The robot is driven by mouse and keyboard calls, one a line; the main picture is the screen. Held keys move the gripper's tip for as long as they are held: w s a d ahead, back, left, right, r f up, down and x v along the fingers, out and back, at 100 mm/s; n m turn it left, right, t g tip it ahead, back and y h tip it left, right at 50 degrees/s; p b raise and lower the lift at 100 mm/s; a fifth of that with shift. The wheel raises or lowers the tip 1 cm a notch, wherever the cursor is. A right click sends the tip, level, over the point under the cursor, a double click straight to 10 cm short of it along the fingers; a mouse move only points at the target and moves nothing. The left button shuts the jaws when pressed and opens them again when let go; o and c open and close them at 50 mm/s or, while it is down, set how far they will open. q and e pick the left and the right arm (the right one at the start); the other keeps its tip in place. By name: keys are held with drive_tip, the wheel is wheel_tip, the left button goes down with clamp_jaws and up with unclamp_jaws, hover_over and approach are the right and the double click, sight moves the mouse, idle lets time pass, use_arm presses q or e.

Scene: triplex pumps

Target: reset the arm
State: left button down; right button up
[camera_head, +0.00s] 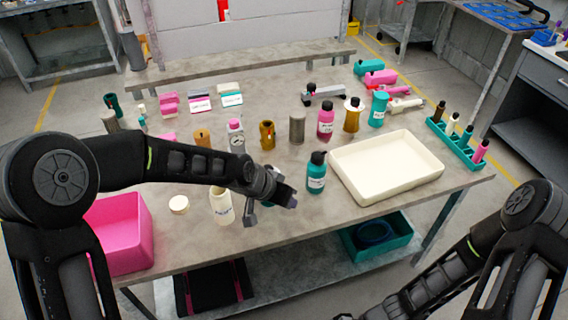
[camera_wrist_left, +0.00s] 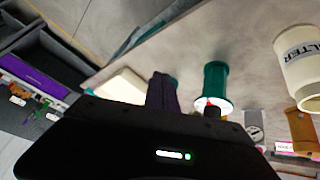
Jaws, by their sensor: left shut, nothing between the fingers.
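My left arm reaches in from the left over the near middle of the grey workbench (camera_head: 250,262). My left gripper (camera_head: 287,197) is shut and empty above the near side of the bench, between a cream jar (camera_head: 221,206) and a teal bottle with a black cap (camera_head: 316,174).
A white tray (camera_head: 386,188) lies on the right of the bench, with a teal holder of small bottles (camera_head: 453,148) beyond. A pink bin (camera_head: 128,228) stands at the left. Several bottles and pump parts crowd the back. A teal crate (camera_head: 392,246) sits on the lower shelf.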

use_arm(q)
drive_tip(key=s+a+f+n+b, duration=0.25)
drive_tip(key=s+f, duration=0.25)
drive_tip(key=f, duration=0.4)
drive_tip(key=s+a+f+n+b, duration=0.1)
drive_tip(key=s+a+f+n, duration=0.3)
drive_tip(key=f, duration=0.6)
use_arm(e)
drive_tip(key=w+d+f+n+t+h, duration=0.1)
drive_tip(key=d+f+n+h, duration=0.1)
drive_tip(key=f+n, duration=0.25)
drive_tip(key=w+d+f+n+h, duration=0.2)
drive_tip(key=d+f+n+h, duration=0.1)
drive_tip(key=f, duration=0.2)
use_arm(q)
drive_tip(key=s+a+f+g+b, duration=0.1)
drive_tip(key=s+f+b, duration=0.1)
drive_tip(key=s+f, duration=0.4)
drive_tip(key=s+a+f+n+g+y+b, duration=0.1)
drive_tip(key=s+f+g, duration=0.1)
drive_tip(key=s+f, duration=0.4)
drive_tip(key=s, duration=0.5)
drive_tip(key=shift+s+f+g+b, duration=0.3)
drive_tip(key=shift+s+f+b, duration=0.05)
drive_tip(key=shift+f, duration=0.05)
use_arm(e)
drive_tip(key=w+a+f+n+t, duration=0.2)
drive_tip(key=a+f+n, duration=0.1)
drive_tip(key=a+n, duration=0.2)
drive_tip(key=shift+w, duration=0.4)
